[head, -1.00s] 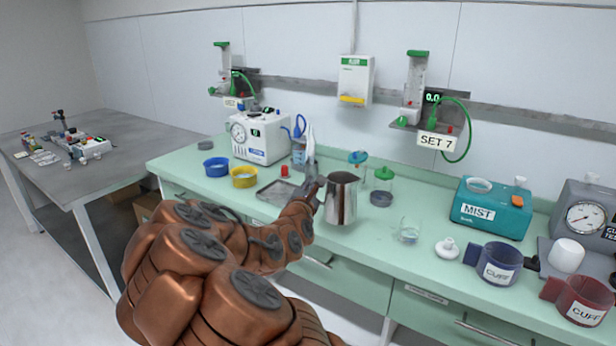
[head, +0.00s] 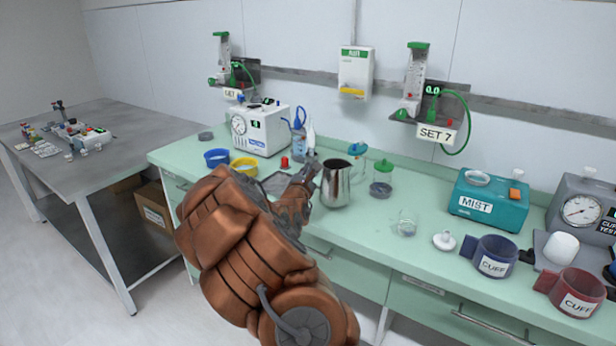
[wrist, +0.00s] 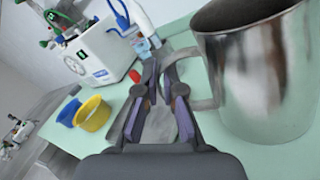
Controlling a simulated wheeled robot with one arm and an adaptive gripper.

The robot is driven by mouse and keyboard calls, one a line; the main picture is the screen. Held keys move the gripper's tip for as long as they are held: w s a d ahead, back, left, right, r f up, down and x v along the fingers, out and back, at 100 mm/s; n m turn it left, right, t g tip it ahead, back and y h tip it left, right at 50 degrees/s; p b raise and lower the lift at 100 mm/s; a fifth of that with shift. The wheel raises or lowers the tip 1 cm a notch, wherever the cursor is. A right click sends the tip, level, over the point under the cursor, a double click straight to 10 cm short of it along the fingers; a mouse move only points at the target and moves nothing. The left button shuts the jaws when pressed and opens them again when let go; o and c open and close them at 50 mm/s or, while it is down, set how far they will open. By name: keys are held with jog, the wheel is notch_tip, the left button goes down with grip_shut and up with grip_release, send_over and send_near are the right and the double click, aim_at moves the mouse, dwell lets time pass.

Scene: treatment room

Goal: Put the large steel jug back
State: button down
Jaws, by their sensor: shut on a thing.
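The large steel jug (head: 336,186) is upright at the middle of the counter's front part. In the wrist view the jug (wrist: 262,75) fills the right side. My gripper (head: 310,170) is at the jug's left side, shut on its handle; in the wrist view the fingers (wrist: 165,85) meet at the handle loop. I cannot tell whether the jug's base touches the counter or hangs just above it. A grey tray (head: 272,184) lies to the left, partly hidden by my arm.
Behind left are a blue bowl (head: 216,159), a yellow bowl (head: 244,168), a red cap (head: 284,163) and a spray bottle (head: 299,145). The green counter (head: 365,235) is bare in front.

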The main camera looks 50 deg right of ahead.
jog(key=shift+f, duration=1.2)
jog(key=c, duration=1.3)
grip_release()
jog(key=shift+r, duration=0.2)
jog(key=b+v, duration=0.6)
jog(key=v, duration=0.3)
jog(key=shift+a+f+b, duration=0.2)
jog(key=shift+a+b, duration=0.1)
